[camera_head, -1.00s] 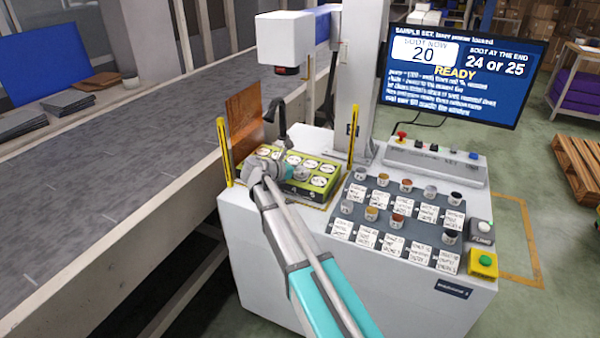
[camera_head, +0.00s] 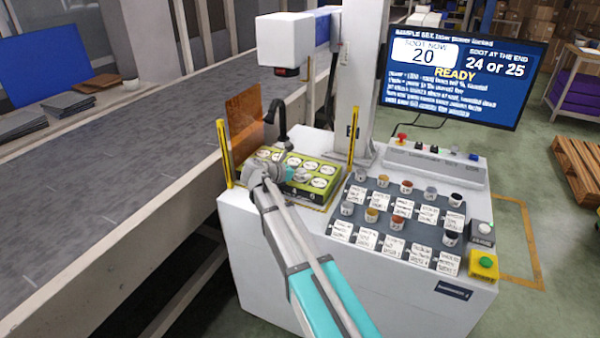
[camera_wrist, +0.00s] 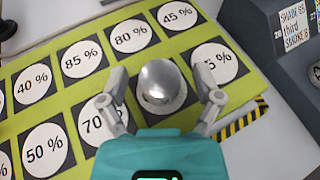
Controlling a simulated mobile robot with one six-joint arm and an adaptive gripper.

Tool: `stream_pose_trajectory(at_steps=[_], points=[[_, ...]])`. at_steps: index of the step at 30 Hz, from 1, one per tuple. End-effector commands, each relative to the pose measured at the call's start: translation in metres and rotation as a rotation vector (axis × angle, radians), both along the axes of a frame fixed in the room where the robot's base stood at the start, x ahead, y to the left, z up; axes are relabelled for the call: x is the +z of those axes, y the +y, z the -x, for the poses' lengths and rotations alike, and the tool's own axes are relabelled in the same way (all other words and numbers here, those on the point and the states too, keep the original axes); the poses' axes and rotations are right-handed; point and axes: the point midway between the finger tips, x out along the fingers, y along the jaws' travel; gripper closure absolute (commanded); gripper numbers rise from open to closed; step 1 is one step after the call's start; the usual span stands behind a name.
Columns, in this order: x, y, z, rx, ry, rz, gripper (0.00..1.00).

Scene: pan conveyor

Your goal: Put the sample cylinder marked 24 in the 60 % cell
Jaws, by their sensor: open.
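A shiny silver, round-topped cylinder (camera_wrist: 162,84) stands in the front row of the lime-green cell board (camera_wrist: 185,47). It covers its cell's label, between the 70 % cell (camera_wrist: 103,120) and a cell whose label ends in 5 %. No number shows on it. My gripper (camera_wrist: 162,100) is open, with one finger on each side of the cylinder; contact cannot be told. In the head view, my gripper (camera_head: 290,174) is over the green board (camera_head: 318,202), and the cylinder is hard to make out there.
A dark rack (camera_head: 328,226) with several sample cylinders and white cards lies right of the board. A black curved spout (camera_head: 281,115), an orange panel (camera_head: 245,120) and yellow posts (camera_head: 224,152) stand close by.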

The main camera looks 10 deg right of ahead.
Motion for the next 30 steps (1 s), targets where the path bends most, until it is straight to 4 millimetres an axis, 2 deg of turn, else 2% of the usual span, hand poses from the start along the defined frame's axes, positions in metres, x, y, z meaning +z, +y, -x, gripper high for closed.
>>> stream_pose_trajectory(at_steps=[3,8,21,30], points=[[0.004,0.001,0.0,0.0,0.0,0.0,0.17],[0.011,0.015,0.007,0.003,0.0,0.0,0.17],[0.038,0.072,0.037,0.002,0.0,0.0,0.17],[0.048,0.096,0.05,0.001,0.0,0.0,0.17]])
